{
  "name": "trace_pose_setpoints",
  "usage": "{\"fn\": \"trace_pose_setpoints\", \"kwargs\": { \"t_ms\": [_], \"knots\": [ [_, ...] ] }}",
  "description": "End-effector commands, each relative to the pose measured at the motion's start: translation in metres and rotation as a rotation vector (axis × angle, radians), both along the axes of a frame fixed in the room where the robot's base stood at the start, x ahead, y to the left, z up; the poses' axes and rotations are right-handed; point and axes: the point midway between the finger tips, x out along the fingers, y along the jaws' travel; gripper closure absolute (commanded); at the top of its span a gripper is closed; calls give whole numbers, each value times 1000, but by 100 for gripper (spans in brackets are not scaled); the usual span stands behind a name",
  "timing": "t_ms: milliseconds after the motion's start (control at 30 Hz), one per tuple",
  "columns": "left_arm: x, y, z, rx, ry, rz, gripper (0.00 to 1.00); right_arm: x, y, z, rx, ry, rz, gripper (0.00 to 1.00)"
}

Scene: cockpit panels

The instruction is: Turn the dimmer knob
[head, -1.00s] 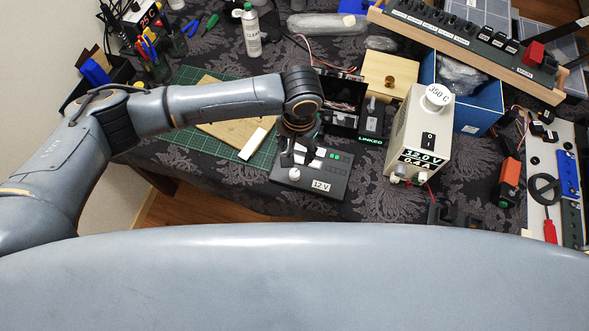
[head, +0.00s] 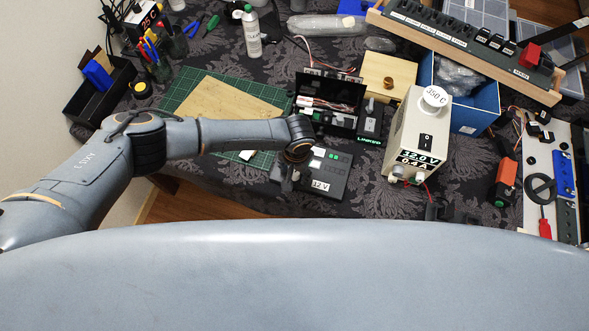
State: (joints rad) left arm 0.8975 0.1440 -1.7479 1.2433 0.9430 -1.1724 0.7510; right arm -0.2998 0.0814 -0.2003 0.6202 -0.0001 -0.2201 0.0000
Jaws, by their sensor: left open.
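A black control panel (head: 328,172) with a white "12 V" label, white patches and small green buttons lies near the front edge of the table. In the earlier frame a small white round knob showed at its near left part. That spot is now covered by my left gripper (head: 287,183), which points down over the panel's left side. Its fingers are small and dark here; they are open. Whether they touch the knob or stand around it cannot be seen. My right gripper is not in view.
A beige power unit (head: 408,140) with a white dial (head: 435,97) stands right of the panel. An open black case (head: 330,95) and a small black switch box (head: 371,122) lie behind it. A green cutting mat (head: 185,95) with a wooden board (head: 225,103) is at the left.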

Motion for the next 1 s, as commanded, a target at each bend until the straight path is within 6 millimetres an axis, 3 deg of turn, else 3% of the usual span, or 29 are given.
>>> {"fn": "trace_pose_setpoints", "kwargs": {
  "t_ms": [167, 400, 767, 1000],
  "knots": [
    [0, 0, 0, 0, 0, 0, 50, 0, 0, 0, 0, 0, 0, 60],
    [0, 0, 0, 0, 0, 1, 99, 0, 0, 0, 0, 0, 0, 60],
    [0, 0, 0, -1, 1, -40, 100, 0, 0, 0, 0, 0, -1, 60],
    [-1, 1, 0, 0, 2, -182, 100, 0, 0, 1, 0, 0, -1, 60]
  ]
}}
